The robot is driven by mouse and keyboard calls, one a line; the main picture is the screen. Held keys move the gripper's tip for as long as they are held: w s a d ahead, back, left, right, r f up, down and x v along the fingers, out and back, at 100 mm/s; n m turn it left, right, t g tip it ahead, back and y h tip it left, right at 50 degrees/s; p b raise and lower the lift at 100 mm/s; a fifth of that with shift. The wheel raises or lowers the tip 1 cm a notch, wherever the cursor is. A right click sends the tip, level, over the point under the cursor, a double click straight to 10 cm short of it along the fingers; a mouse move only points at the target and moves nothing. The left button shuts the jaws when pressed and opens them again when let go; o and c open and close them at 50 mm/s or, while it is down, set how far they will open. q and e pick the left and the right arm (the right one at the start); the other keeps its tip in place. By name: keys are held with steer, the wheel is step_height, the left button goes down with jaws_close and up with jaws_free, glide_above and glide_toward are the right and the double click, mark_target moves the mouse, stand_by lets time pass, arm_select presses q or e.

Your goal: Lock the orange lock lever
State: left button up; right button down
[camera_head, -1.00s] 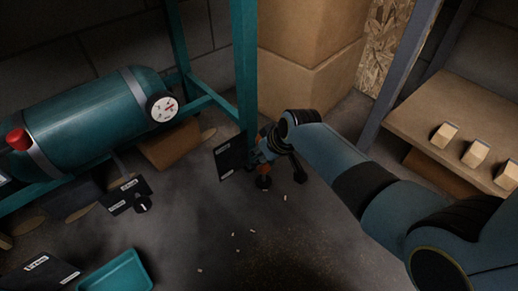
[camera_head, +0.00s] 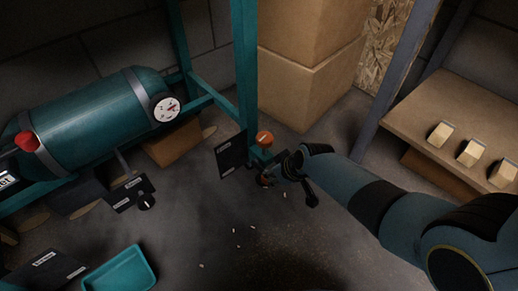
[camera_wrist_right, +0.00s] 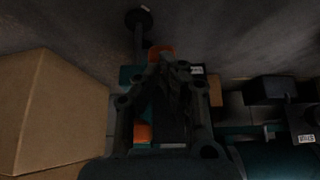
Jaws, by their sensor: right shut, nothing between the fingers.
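An orange part (camera_head: 265,139), which looks like the lock lever, shows beside the foot of the teal post in the head view. Its shape and whether it is locked are too small to tell. My right gripper (camera_head: 266,180) is shut and empty, low and just in front of that part. In the right wrist view my gripper (camera_wrist_right: 168,62) points toward an orange piece (camera_wrist_right: 160,51) near its fingertips; I cannot tell whether they touch. A second orange patch (camera_wrist_right: 142,132) shows beside the gripper. My left gripper is not in view.
A dark panel (camera_head: 231,155) stands left of the post (camera_head: 245,70). A teal tank (camera_head: 85,120) with a gauge lies at left. Cardboard boxes (camera_head: 305,85) stand behind; a shelf (camera_head: 455,110) with wooden blocks is at right. A teal tray (camera_head: 120,272) and small scraps lie on the floor.

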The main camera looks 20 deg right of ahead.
steer(key=shift+s+f, duration=0.1)
steer(key=shift+f, duration=0.25)
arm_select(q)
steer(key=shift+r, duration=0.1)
arm_select(e)
steer(key=shift+s+d+f, duration=0.2)
steer(key=shift+s+d, duration=0.1)
steer(key=shift+s, duration=0.4)
